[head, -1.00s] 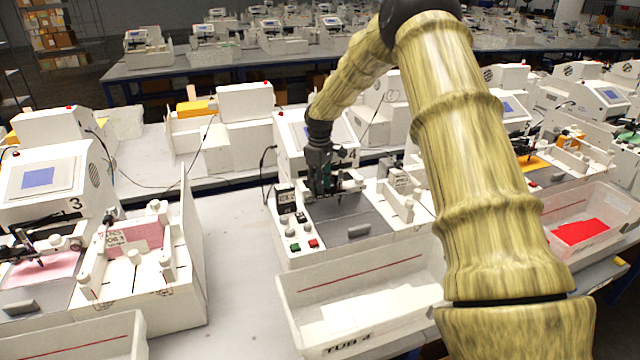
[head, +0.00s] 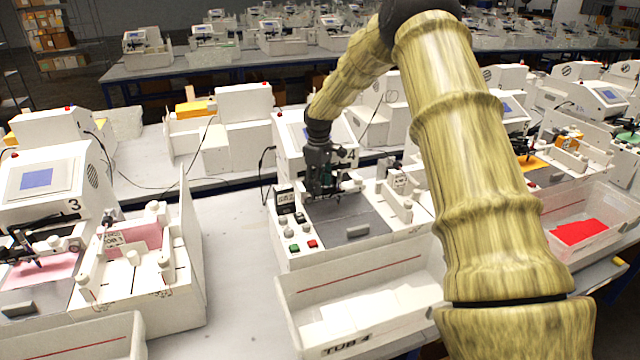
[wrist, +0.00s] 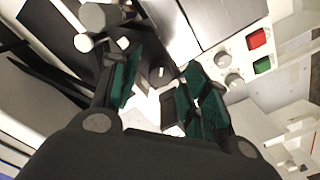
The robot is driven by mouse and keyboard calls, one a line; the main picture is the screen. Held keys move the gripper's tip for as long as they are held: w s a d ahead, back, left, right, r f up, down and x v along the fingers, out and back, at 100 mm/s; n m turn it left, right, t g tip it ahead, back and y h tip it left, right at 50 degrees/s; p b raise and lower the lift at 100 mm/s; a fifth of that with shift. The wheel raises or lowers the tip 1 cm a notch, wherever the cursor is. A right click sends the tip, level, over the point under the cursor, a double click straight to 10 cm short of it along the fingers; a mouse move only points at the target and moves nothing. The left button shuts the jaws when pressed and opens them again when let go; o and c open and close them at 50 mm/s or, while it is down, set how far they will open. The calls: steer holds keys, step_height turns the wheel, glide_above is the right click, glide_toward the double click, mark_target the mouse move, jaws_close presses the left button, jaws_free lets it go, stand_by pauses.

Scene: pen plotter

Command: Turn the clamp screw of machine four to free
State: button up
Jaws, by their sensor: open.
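Machine four (head: 283,160) is a white plotter behind its grey bed (head: 345,222). My gripper (head: 324,193) is over the back of that bed, at the plotter's pen carriage. In the wrist view, my gripper (wrist: 160,85) is open, with its two teal-padded fingers apart. A small grey and dark part (wrist: 156,74) shows between the fingertips. I cannot tell for sure whether this is the clamp screw or whether a finger touches it. The fingers hide much of the carriage.
Green (head: 294,248) and red (head: 313,244) buttons sit at the bed's front left. Tub 4 (head: 345,349) stands in front, with white sheets inside. Machine three (head: 45,185) and its white rack (head: 190,250) stand left. Bare table lies between the machines.

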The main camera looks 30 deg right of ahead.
step_height(320, 180, up, 12)
steer(key=shift+f, duration=0.15)
stand_by(0.3)
steer(key=shift+d, duration=0.1)
stand_by(0.3)
